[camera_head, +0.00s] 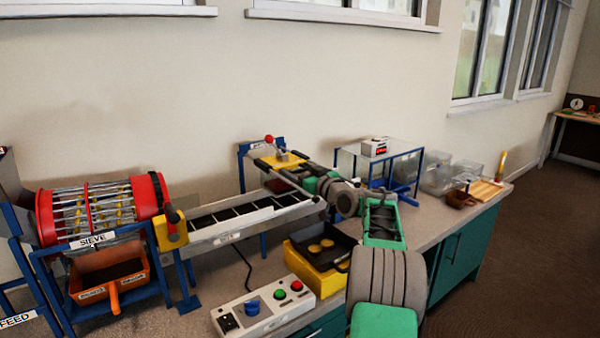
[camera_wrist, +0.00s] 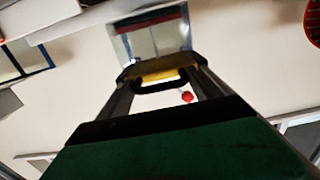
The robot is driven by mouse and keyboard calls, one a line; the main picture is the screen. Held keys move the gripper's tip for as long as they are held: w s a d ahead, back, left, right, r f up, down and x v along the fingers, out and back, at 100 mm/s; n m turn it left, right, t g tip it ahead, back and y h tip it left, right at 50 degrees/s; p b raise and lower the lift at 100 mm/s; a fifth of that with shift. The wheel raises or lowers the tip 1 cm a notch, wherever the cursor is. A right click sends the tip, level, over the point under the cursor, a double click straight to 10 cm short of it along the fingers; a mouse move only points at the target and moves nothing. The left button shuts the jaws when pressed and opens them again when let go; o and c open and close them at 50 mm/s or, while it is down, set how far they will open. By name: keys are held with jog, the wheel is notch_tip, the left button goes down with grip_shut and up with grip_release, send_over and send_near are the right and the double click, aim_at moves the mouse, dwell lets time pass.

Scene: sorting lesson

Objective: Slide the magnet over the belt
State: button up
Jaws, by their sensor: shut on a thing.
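The conveyor belt (camera_head: 250,212) is a long black belt with pale crossbars between grey side rails. My gripper (camera_head: 276,166) reaches in from the right at that end. In the wrist view, my gripper (camera_wrist: 165,82) is shut on the magnet's black handle (camera_wrist: 160,87), with the magnet's yellow body (camera_wrist: 165,68) just beyond. A red knob (camera_head: 268,139) stands by the frame and also shows in the wrist view (camera_wrist: 187,97). My gripper hides part of the magnet and belt end.
A red sieve drum (camera_head: 100,206) stands at the belt's left end, above an orange bin (camera_head: 110,272). A control box (camera_head: 262,309) with a blue knob and buttons is in front. A yellow box with a black tray (camera_head: 318,274) stands near my arm. Clear bins (camera_head: 437,180) are at right.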

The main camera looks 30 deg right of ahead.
jog(key=shift+d+r, duration=0.15)
jog(key=shift+r, duration=0.1)
jog(key=o, duration=1.7)
jog(key=shift+w+f, duration=0.1)
jog(key=shift+o, duration=0.4)
jog(key=shift+f, duration=0.15)
jog(key=s, duration=0.7)
jog(key=shift+s, duration=0.35)
